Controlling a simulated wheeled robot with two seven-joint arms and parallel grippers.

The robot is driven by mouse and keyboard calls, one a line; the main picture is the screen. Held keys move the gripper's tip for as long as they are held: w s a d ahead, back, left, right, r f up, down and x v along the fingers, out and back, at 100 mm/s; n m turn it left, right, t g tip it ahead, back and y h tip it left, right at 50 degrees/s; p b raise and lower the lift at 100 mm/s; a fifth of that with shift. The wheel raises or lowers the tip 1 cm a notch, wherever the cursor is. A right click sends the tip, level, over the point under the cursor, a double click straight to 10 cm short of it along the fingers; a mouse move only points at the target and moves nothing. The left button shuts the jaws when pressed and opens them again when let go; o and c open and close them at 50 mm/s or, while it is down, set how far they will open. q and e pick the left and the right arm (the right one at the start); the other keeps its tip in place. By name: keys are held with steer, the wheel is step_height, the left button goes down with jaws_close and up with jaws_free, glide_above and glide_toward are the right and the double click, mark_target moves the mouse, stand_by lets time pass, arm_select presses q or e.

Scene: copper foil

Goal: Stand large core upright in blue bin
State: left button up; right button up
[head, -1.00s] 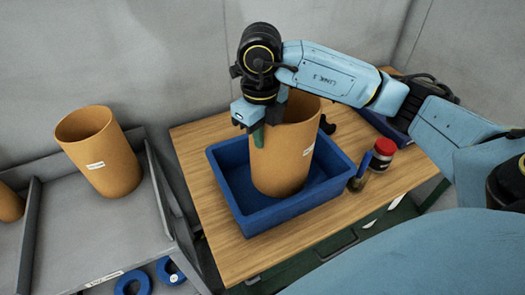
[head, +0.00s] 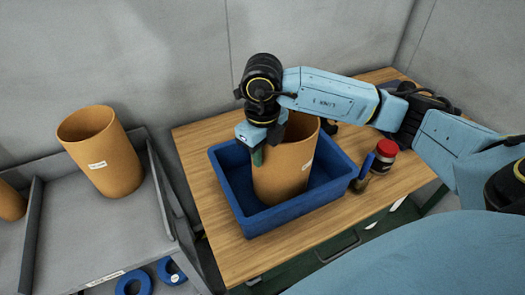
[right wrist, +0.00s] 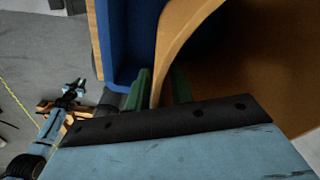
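The large core (head: 285,172), an orange-brown open tube with a white label, is upright inside the blue bin (head: 298,217) on the wooden table. I cannot tell whether its bottom touches the bin floor. My right gripper (head: 257,157) is shut on the core's rim at its left side. In the right wrist view its green fingers (right wrist: 160,88) straddle the core wall (right wrist: 171,50), one outside and one inside. A small light-blue and black arm, seemingly my left one, shows at the left of that view; its gripper (right wrist: 75,88) is too small to read.
Another orange-brown core (head: 101,152) stands on the grey shelf unit (head: 75,225) at left. Blue rings (head: 133,284) lie below it. A red-lidded jar (head: 382,156) and a blue-handled brush (head: 363,172) are right of the bin. The table front is clear.

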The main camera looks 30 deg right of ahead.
steer(key=shift+r, duration=0.15)
step_height(320, 180, up, 12)
steer(key=shift+r, duration=0.1)
stand_by(0.5)
